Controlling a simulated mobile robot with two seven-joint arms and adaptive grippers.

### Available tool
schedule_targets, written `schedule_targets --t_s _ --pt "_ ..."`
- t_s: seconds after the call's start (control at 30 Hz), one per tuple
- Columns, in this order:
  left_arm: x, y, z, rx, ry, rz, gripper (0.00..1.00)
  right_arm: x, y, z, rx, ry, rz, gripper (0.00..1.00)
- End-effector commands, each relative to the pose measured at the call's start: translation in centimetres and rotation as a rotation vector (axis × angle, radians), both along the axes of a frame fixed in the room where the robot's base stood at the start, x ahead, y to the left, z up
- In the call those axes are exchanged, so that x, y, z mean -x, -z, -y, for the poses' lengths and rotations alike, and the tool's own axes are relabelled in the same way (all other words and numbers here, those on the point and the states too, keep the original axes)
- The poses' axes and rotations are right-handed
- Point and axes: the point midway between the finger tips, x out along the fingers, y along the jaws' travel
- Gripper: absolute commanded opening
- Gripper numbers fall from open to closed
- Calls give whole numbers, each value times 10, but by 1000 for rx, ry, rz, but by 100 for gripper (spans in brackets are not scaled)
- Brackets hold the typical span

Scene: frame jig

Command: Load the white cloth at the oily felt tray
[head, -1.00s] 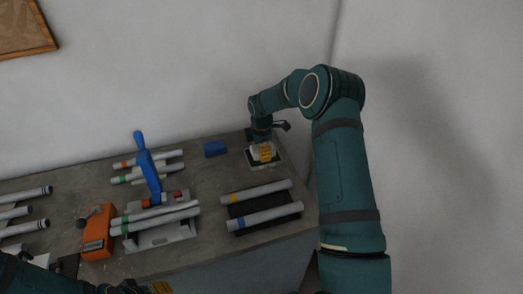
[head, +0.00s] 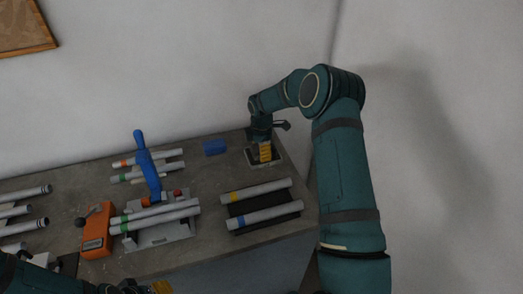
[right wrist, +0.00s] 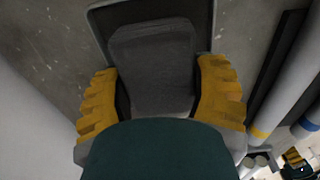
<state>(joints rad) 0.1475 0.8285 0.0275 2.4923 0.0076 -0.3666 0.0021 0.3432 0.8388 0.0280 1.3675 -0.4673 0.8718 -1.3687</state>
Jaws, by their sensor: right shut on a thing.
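The tray (head: 277,161) lies near the back right corner of the bench, and its dark rim shows in the right wrist view (right wrist: 98,27). My right gripper (head: 265,154) points down over the tray. In the right wrist view its yellow fingers (right wrist: 160,100) are shut on the cloth (right wrist: 152,65), which looks dark grey, not white. The cloth lies over the tray's inside; I cannot tell how hard it presses on the felt. My left gripper (head: 147,289) is at the bottom edge of the head view, mostly cut off.
A black rack (head: 265,224) with two grey tubes lies in front of the tray. A blue block (head: 214,147) is to the left. A jig with a blue lever (head: 146,164) and an orange device (head: 97,231) stand further left among several tubes.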

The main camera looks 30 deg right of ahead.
Motion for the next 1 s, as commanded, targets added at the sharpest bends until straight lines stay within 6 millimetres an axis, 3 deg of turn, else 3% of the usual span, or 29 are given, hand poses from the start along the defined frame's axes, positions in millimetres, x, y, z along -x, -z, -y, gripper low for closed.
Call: schedule_targets --t_s 0.57,1.0 --pt "0 0 0 0 0 0 47 1 1 0 -1 0 -3 29" --pt "0 -15 0 0 0 0 47 0 -27 0 0 0 -2 29"
